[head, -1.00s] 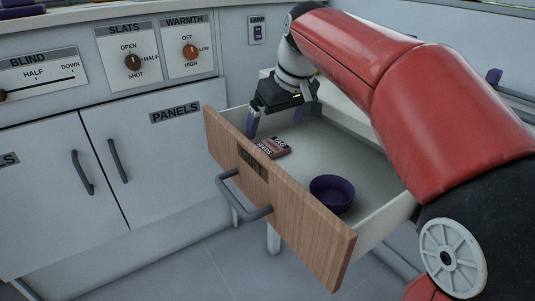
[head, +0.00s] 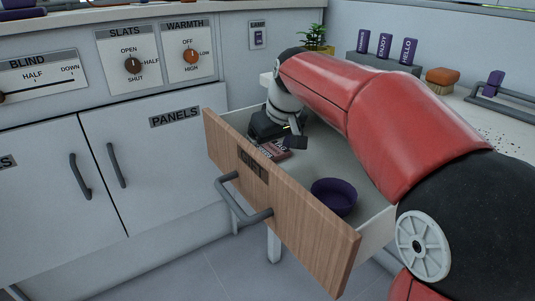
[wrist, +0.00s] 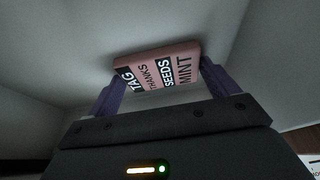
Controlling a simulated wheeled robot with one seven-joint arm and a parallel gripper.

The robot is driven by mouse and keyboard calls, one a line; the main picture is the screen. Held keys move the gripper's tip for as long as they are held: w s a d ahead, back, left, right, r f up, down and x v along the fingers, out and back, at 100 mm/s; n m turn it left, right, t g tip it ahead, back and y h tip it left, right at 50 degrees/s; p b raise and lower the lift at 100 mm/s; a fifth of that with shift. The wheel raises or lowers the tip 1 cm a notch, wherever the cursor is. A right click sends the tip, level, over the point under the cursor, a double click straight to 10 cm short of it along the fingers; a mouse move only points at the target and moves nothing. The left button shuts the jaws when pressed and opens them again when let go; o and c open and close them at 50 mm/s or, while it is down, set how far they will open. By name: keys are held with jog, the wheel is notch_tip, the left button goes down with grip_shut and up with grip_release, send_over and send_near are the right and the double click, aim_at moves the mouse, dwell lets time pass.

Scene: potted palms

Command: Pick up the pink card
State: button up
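The pink card (head: 274,150) lies inside the open drawer (head: 290,205), near its wooden front and left end. In the wrist view the card (wrist: 158,62) shows the words TAG, THANKS, SEEDS and MINT. My gripper (wrist: 162,75) is low in the drawer, with its purple fingers spread wide, one by each short end of the card. The right fingertip looks very close to the card's edge; whether either finger touches it I cannot tell. In the head view my gripper's fingers are largely hidden by its own body and the card.
A purple bowl (head: 334,196) sits in the drawer, right of the card. The drawer front with its grey handle (head: 240,205) and the side walls enclose the space.

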jog(key=c, duration=0.4)
jog(key=shift+o, duration=0.2)
jog(key=shift+r, duration=0.1)
